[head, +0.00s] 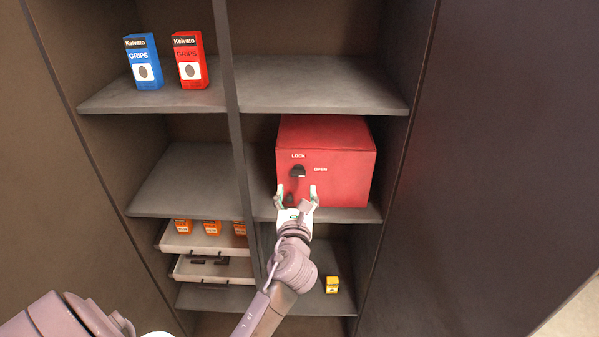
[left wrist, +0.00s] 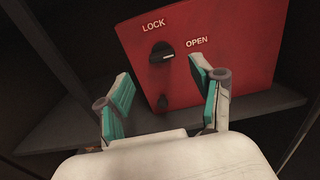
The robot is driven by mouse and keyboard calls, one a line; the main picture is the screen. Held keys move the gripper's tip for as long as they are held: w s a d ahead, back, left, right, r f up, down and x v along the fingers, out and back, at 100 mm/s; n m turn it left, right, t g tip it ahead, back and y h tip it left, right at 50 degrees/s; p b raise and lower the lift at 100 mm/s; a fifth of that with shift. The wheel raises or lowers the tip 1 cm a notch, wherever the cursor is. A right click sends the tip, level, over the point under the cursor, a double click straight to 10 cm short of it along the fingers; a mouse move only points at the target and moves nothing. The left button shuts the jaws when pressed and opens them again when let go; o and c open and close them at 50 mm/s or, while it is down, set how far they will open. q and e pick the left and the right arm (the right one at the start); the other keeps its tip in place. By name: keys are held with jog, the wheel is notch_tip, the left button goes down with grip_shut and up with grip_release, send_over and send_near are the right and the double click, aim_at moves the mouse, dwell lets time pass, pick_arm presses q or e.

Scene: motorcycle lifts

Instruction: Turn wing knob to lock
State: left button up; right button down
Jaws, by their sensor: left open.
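A red box (head: 345,165) stands on the middle right shelf, with LOCK and OPEN printed on its front. The black wing knob (head: 298,171) sits below LOCK and left of OPEN. In the left wrist view the knob (left wrist: 162,52) lies nearly sideways, its white-marked end pointing right, toward the OPEN side. My left gripper (head: 297,190) is open in front of the box, just below the knob. My right gripper is not in view.
A smaller dark round part (left wrist: 162,101) is on the box front below the knob. Blue (head: 144,62) and red (head: 190,60) grip cartons stand on the upper left shelf. Trays (head: 205,245) with orange boxes are lower left. A small yellow box (head: 332,285) is on the bottom shelf.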

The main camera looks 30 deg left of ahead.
aim_at(298, 175)
pick_arm(q)
jog(key=p+x, duration=0.1)
jog(key=x, duration=0.6)
jog(key=shift+w, duration=0.15)
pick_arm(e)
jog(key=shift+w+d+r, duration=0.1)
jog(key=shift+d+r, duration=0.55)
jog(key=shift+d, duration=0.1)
pick_arm(q)
jog(key=c, duration=1.1)
jog(key=shift+c, duration=0.2)
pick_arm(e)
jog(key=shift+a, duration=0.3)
